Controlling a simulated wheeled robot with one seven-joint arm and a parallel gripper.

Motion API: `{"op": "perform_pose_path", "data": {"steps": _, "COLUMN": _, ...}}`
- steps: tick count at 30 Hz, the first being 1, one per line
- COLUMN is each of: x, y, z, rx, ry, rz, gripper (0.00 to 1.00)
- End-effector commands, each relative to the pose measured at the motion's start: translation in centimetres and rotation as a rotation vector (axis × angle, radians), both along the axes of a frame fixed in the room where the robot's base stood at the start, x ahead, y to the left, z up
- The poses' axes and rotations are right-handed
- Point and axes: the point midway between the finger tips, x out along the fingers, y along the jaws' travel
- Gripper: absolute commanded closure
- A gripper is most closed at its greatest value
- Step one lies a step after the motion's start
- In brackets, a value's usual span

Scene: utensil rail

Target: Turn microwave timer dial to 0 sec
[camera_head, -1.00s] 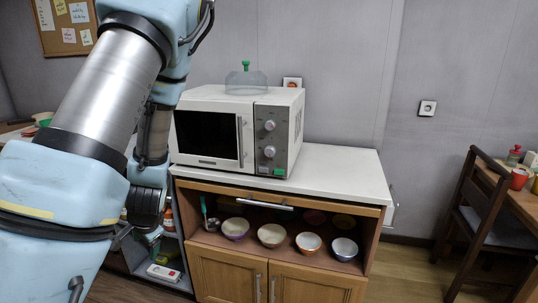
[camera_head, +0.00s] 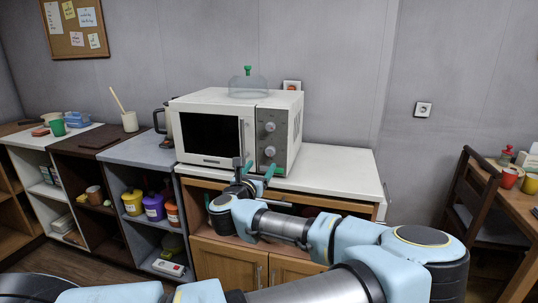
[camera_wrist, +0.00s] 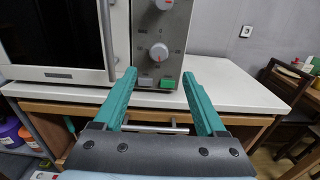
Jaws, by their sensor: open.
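The white microwave (camera_head: 212,105) stands on the counter with its door shut. Its grey right-hand panel carries an upper dial (camera_head: 270,127) and a lower dial (camera_head: 269,151). In the wrist view, the lower dial (camera_wrist: 159,52) is round and pale with a raised grip; the upper dial (camera_wrist: 164,4) is cut by the top edge. My gripper (camera_head: 260,168) is in front of the panel's lower part. Its teal fingers (camera_wrist: 158,76) are open and empty, pointing at the panel just below the lower dial, apparently without touching it.
A green button (camera_wrist: 167,84) sits below the lower dial. The microwave door handle (camera_wrist: 107,40) is left of the fingers. The white counter (camera_head: 335,172) is clear to the right. A drawer handle (camera_wrist: 150,129) lies below the fingers. A glass cover (camera_head: 248,86) stands on the microwave.

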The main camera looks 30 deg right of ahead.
Motion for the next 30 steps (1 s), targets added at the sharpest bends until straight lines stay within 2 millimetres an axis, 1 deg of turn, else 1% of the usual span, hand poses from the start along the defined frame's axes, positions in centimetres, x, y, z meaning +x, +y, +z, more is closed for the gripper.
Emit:
{"op": "perform_pose_path", "data": {"steps": 5, "x": 1.8, "y": -1.6, "z": 0.3, "rx": -0.001, "ry": 0.001, "rz": 0.0, "gripper": 0.27}}
{"op": "perform_pose_path", "data": {"steps": 12, "x": 5.1, "y": -4.6, "z": 0.2, "rx": -0.002, "ry": 0.005, "rz": 0.002, "gripper": 0.27}}
{"op": "perform_pose_path", "data": {"steps": 18, "x": 7.1, "y": -6.3, "z": 0.1, "rx": -0.002, "ry": 0.005, "rz": 0.005, "gripper": 0.27}}
{"op": "perform_pose_path", "data": {"steps": 23, "x": 7.7, "y": -6.9, "z": 0.0, "rx": -0.002, "ry": 0.004, "rz": 0.004, "gripper": 0.27}}
{"op": "perform_pose_path", "data": {"steps": 30, "x": 7.7, "y": -7.0, "z": -0.1, "rx": -0.002, "ry": 0.005, "rz": 0.005, "gripper": 0.27}}
